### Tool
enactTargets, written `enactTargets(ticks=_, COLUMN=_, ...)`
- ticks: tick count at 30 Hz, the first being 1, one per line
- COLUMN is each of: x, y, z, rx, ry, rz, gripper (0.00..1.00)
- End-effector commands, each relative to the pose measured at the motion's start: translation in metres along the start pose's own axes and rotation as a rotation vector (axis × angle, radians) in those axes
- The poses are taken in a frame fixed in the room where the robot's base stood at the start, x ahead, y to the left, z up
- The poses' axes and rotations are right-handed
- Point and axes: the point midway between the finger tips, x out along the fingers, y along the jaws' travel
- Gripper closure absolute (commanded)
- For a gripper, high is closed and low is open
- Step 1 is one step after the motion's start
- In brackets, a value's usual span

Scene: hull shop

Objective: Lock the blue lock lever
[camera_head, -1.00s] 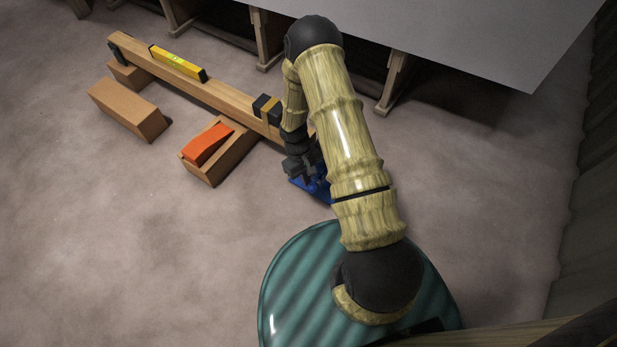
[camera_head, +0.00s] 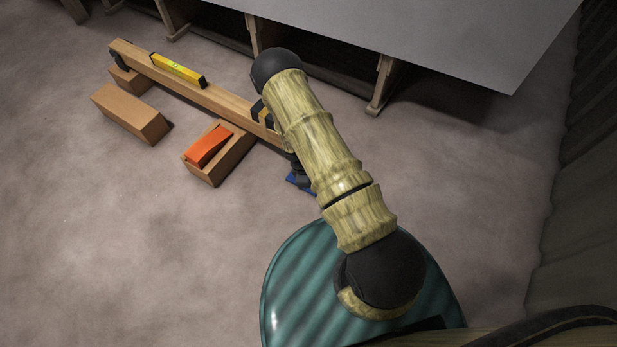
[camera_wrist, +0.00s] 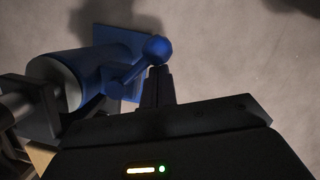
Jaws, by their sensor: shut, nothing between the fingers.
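The blue lock lever (camera_wrist: 128,74) shows in the wrist view as a thin blue arm with a round ball knob at its upper right end. It sits beside a blue cylinder with a pale end face (camera_wrist: 70,77) and a blue plate. My gripper (camera_wrist: 158,72) is shut and empty, its fingertips just below the ball knob. I cannot tell whether they touch it. In the head view my arm hides most of the gripper and the lever; only a corner of the blue base (camera_head: 300,182) shows on the floor.
A long wooden beam (camera_head: 225,101) with a yellow level (camera_head: 178,70) on it ends near the blue device. A wooden block with an orange wedge (camera_head: 208,147) and another block (camera_head: 130,113) lie left. A grey panel on wooden supports (camera_head: 420,35) stands behind.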

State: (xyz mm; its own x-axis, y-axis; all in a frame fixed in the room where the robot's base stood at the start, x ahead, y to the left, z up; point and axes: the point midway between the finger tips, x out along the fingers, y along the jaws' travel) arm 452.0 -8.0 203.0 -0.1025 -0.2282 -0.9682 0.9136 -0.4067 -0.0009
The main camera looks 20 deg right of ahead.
Motion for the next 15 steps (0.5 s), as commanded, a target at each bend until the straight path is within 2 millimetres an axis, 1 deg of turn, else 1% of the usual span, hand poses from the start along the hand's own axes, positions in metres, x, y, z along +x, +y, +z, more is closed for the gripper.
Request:
enactTargets(ticks=1, x=-0.003, y=-0.001, z=0.004, rx=-0.045, ry=-0.003, rz=0.010, gripper=1.00)
enactTargets(ticks=10, x=0.001, y=0.005, z=0.019, rx=-0.315, ry=-0.005, rz=0.079, gripper=1.00)
enactTargets(ticks=15, x=0.005, y=0.006, z=0.017, rx=-0.317, ry=0.000, rz=0.082, gripper=1.00)
